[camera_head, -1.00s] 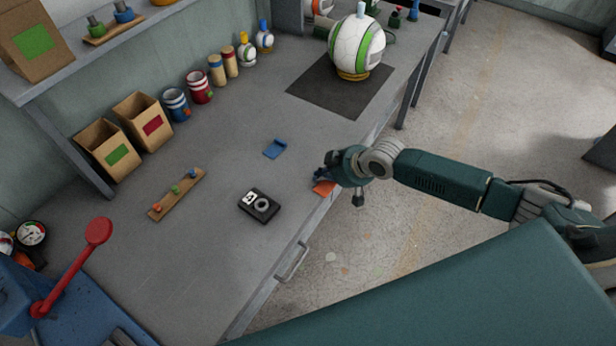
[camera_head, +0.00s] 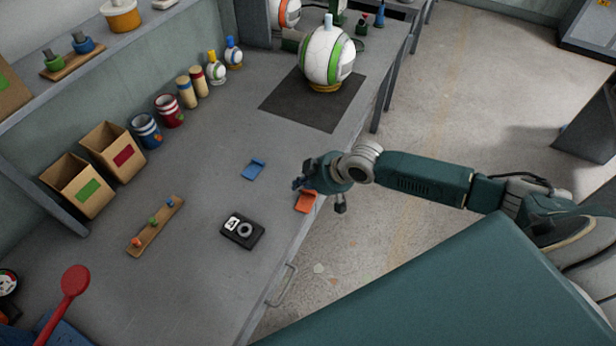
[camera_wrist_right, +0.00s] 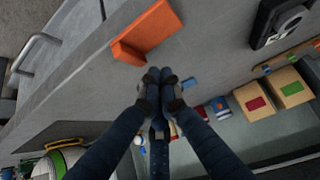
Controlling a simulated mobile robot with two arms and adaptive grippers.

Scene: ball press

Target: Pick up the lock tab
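Two small L-shaped tabs lie on the grey workbench (camera_head: 205,190), and I cannot tell which is the lock tab. The orange tab (camera_head: 306,201) is at the bench's front edge, and it shows large in the right wrist view (camera_wrist_right: 150,28). The blue tab (camera_head: 253,170) lies farther in, partly hidden behind a fingertip in the wrist view (camera_wrist_right: 189,82). My right gripper (camera_head: 301,183) is just beyond the orange tab, apart from it. Its dark fingertips (camera_wrist_right: 160,76) are together, with nothing seen between them. My left gripper is not in view.
A black device (camera_head: 242,231) and a wooden peg strip (camera_head: 156,226) lie nearby. Cardboard boxes (camera_head: 80,185) and cans (camera_head: 147,131) line the wall. A white-green ball (camera_head: 327,57) stands on a dark mat (camera_head: 290,103). A red-knobbed lever (camera_head: 75,281) is at lower left.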

